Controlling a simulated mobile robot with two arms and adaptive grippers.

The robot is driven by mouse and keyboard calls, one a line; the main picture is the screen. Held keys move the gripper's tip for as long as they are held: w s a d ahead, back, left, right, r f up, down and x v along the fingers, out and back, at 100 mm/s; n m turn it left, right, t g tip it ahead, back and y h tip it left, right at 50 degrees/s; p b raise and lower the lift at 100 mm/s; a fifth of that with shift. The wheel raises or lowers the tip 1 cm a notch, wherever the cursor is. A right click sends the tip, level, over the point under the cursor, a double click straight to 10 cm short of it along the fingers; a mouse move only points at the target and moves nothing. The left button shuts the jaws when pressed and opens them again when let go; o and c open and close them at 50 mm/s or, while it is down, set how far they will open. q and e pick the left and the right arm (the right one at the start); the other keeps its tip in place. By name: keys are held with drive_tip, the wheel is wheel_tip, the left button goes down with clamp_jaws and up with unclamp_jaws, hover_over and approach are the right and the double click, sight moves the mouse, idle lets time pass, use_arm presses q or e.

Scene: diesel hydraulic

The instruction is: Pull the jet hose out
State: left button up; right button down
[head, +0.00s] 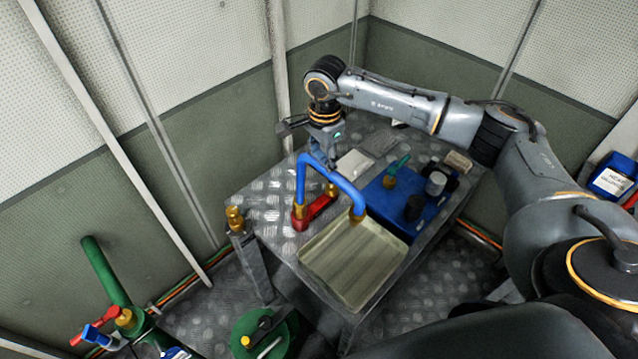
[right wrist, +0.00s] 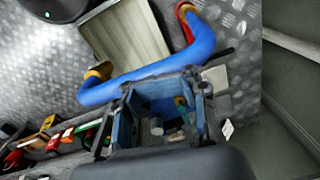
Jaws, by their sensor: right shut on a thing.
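The blue jet hose (head: 345,188) is a bent tube above the metal table. Its left leg comes down at a red fitting (head: 318,208), and its other end has a brass tip (head: 357,214) over the far edge of the tray. My right gripper (head: 320,156) is shut on the hose near its upper bend. In the right wrist view the hose (right wrist: 160,70) runs across the fingertips of my right gripper (right wrist: 163,84). I cannot tell whether the hose is seated in the red fitting. My left gripper is not in view.
A beige tray (head: 345,283) lies at the table's front. A blue box (head: 378,200) with dark and grey knobs stands right of the hose. Green pipework (head: 105,270) is at lower left. Walls close in behind.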

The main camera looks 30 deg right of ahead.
drive_tip(key=shift+s+d+f+g+p, duration=0.15)
drive_tip(key=shift+s+f+g+p, duration=0.2)
drive_tip(key=shift+s, duration=0.15)
drive_tip(key=shift+s+d+r, duration=0.1)
drive_tip(key=shift+d+r, duration=0.1)
drive_tip(key=shift+r, duration=0.45)
drive_tip(key=shift+w+a+r+p, duration=0.2)
drive_tip(key=shift+r+p, duration=0.25)
drive_tip(key=shift+r, duration=0.15)
drive_tip(key=shift+d, duration=0.1)
drive_tip(key=shift+r, duration=0.15)
